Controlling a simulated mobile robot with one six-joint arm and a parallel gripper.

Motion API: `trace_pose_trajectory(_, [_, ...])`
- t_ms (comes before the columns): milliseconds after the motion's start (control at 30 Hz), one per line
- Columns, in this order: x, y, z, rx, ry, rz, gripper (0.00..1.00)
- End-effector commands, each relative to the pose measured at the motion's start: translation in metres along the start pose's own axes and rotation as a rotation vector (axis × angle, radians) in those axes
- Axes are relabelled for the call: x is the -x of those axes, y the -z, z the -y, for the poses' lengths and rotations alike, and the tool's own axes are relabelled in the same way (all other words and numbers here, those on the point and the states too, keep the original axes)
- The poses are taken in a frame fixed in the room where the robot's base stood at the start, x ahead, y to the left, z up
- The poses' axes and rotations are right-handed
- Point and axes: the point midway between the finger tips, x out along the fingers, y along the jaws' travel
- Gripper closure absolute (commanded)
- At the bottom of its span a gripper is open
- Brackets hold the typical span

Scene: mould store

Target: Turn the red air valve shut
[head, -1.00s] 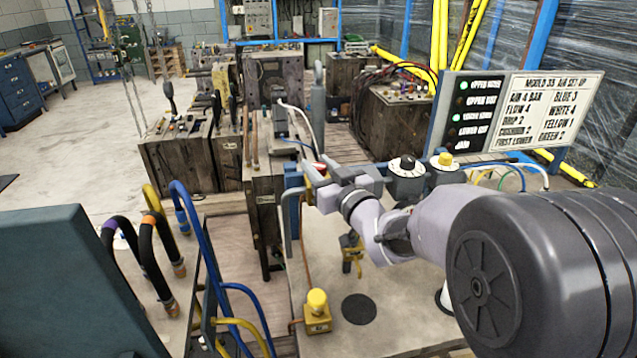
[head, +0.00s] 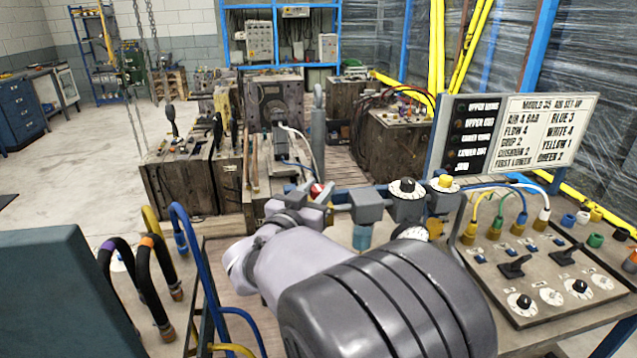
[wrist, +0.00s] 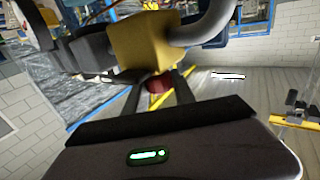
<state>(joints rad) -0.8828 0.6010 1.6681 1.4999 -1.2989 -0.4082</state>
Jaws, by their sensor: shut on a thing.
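The red air valve handle (head: 317,190) shows as a small red part on the pipe line at the back edge of the bench, partly hidden by my gripper (head: 307,202). In the wrist view the red handle (wrist: 158,84) sits between the two dark fingers of my gripper (wrist: 160,88), which is shut on it. A yellow block (wrist: 145,42) is just beyond the handle. The handle's exact angle is hard to make out.
Right of the valve on the same line are a grey unit with a blue bowl (head: 364,208) and dial-topped regulators (head: 407,190). A control panel (head: 535,270) with hoses and levers lies right. A blue hose (head: 195,250) loops at left. The sign board (head: 515,133) stands behind.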

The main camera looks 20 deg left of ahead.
Motion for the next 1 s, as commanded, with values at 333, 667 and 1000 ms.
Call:
trace_pose_trajectory(333, [-0.0004, 0.0042, 0.0008, -0.003, -0.151, -0.005, 1.0])
trace_pose_trajectory(667, [-0.0008, 0.0041, 0.0002, -0.004, -0.189, -0.007, 1.0])
trace_pose_trajectory(1000, [-0.0011, 0.0047, 0.0, -0.005, -0.189, -0.009, 0.61])
